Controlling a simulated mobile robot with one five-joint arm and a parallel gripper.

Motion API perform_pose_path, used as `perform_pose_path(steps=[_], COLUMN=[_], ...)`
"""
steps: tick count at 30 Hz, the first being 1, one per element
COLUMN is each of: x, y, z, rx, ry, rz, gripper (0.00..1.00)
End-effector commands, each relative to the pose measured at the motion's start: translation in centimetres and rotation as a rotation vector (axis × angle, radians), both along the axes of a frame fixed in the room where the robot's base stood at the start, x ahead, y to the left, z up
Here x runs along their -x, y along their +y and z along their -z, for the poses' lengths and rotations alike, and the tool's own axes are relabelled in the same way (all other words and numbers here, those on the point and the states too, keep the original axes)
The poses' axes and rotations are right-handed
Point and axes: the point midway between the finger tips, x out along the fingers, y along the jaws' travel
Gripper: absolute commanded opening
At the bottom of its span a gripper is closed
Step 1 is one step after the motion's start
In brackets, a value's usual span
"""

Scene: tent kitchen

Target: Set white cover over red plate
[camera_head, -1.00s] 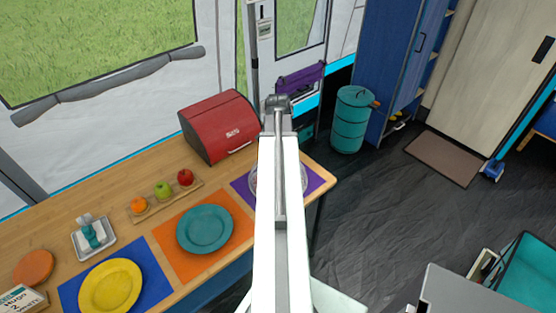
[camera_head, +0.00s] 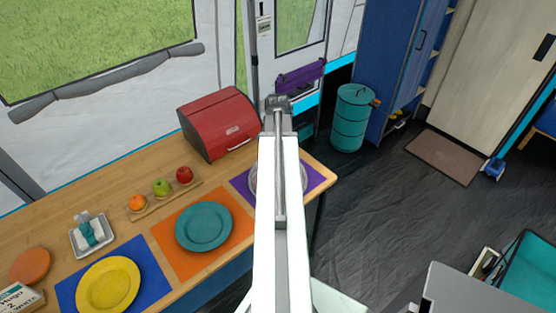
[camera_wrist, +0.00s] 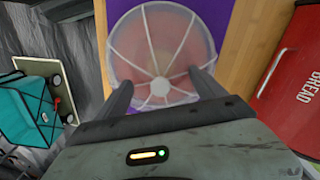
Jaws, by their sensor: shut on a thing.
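The white cover (camera_wrist: 150,25) is a round, see-through mesh dome with white ribs and a pale knob at its middle. In the wrist view it lies over the purple mat, with the reddish plate (camera_wrist: 142,62) showing through it. My gripper (camera_wrist: 160,84) has a finger on each side of the knob and is shut on the cover. I cannot tell if the cover's rim touches the mat. In the head view my arm hides most of the cover, and only its edge (camera_head: 303,178) shows.
The purple mat (camera_head: 317,178) is at the table's right end. A teal plate (camera_head: 203,227) on an orange mat and a yellow plate (camera_head: 108,286) on a blue mat lie to the left. A red bread box (camera_head: 219,124) and a fruit board (camera_head: 153,203) stand behind.

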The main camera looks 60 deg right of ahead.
Motion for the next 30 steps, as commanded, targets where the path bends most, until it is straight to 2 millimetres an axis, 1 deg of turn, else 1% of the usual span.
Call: perform_pose_path(steps=[6,15,25,26,27,28,30], x=[0.0,0.0,0.0,0.0,0.0,0.0,0.0], y=[0.0,0.0,0.0,0.0,0.0,0.0,0.0], z=[0.1,1.0,1.0,1.0,1.0,1.0,1.0], rx=[0.0,0.0,0.0,0.0,0.0,0.0,0.0], ry=[0.0,0.0,0.0,0.0,0.0,0.0,0.0], rz=[0.0,0.0,0.0,0.0,0.0,0.0,0.0], gripper=[0.16,0.16,0.16,0.83,0.94,1.0,1.0])
